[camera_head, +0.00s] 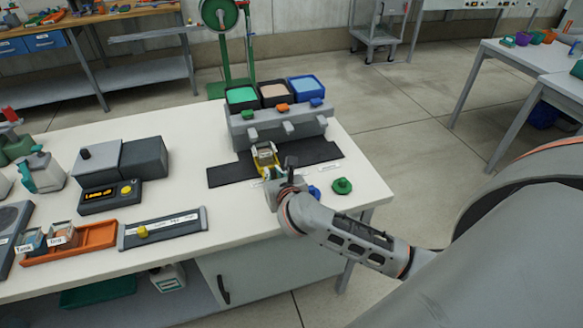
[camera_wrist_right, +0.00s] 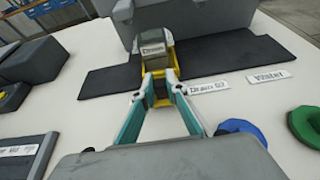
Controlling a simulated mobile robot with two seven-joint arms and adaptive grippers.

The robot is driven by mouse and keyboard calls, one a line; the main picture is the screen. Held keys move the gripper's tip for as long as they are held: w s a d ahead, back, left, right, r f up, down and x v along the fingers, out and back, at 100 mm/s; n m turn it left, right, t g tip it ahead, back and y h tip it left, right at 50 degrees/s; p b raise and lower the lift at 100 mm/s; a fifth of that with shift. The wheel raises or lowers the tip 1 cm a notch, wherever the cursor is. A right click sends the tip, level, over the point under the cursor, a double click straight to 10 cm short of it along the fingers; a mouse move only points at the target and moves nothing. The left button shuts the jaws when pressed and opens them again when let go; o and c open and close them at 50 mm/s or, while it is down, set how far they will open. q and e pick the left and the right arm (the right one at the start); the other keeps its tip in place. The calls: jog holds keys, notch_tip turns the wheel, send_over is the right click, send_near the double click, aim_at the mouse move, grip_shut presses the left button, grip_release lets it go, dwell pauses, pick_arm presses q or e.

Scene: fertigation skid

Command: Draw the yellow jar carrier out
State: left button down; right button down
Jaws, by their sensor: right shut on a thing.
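The yellow jar carrier (camera_head: 264,168) stands on the dark mat (camera_head: 228,176) in front of the grey three-spout dispenser (camera_head: 270,128). It holds a greyish jar (camera_wrist_right: 155,42) with a small label. In the right wrist view the yellow carrier (camera_wrist_right: 174,62) shows around the jar, close to the dispenser's front. My right gripper (camera_wrist_right: 159,93) is shut on the carrier's near end, its fingers reaching in from the front. In the head view the right gripper (camera_head: 272,179) partly hides the carrier's near part. My left gripper is not in view.
Two white labels (camera_wrist_right: 208,86) lie right of the carrier. A blue round knob (camera_head: 314,192) and a green one (camera_head: 342,186) are near the table's right edge. A dark grey device (camera_head: 122,168), a long tray (camera_head: 162,228) and an orange tray (camera_head: 97,236) occupy the left side.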

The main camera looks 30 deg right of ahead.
jog(key=w+a, duration=0.1)
jog(key=a, duration=0.3)
jog(key=w+a+b, duration=0.1)
jog(key=a, duration=0.3)
jog(key=w+a, duration=0.1)
jog(key=a, duration=0.3)
jog(key=shift+a, duration=0.25)
jog(key=shift+w+a+b, duration=0.2)
jog(key=shift+a+b, duration=0.1)
jog(key=shift+a, duration=0.5)
jog(key=shift+r, duration=0.1)
jog(key=c, duration=2.3)
grip_release()
jog(key=shift+a, duration=0.1)
jog(key=o, duration=0.3)
jog(key=v, duration=1.2)
